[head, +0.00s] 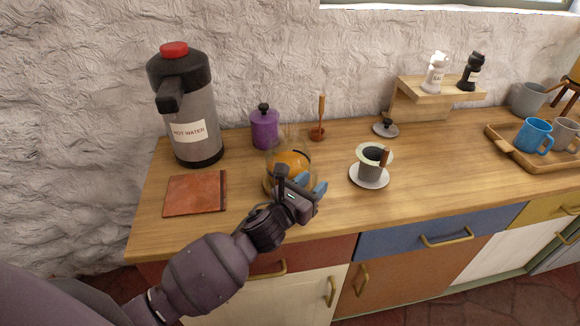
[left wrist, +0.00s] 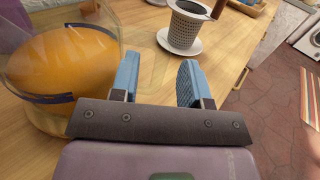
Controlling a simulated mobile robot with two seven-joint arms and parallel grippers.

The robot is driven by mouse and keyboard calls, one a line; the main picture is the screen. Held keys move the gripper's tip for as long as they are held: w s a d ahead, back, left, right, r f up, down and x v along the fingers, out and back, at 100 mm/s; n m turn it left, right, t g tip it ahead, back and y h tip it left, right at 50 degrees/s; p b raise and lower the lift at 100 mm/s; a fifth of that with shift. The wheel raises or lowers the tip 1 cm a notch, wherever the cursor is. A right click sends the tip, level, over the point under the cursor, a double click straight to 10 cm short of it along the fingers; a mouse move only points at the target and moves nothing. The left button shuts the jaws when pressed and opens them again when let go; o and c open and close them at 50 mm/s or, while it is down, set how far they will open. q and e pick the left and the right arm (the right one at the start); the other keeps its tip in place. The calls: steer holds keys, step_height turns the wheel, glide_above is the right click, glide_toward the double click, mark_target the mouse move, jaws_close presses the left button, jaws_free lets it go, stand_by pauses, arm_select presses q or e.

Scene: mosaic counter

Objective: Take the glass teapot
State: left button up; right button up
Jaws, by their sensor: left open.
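The glass teapot (head: 288,158), clear with orange liquid inside, stands on the wooden counter. My left gripper (head: 311,183) is at its front right in the head view and hides part of it. In the left wrist view the teapot (left wrist: 60,75) is large at the left, outside the jaws and beside the left finger. I cannot tell whether a finger touches the glass. The teapot's handle is not clear. My right gripper is not in view.
A metal strainer cup on a saucer (head: 369,181) stands right of the teapot. A purple canister (head: 264,130) and a honey dipper (head: 319,118) are behind it. A hot water dispenser (head: 188,110) and a reddish-brown book (head: 194,193) are to the left. The counter's front edge is close.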

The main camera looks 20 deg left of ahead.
arm_select(q)
steer(key=shift+w, duration=0.3)
steer(key=c, duration=0.7)
jaws_close()
steer(key=shift+r, duration=0.1)
steer(key=shift+r, duration=0.1)
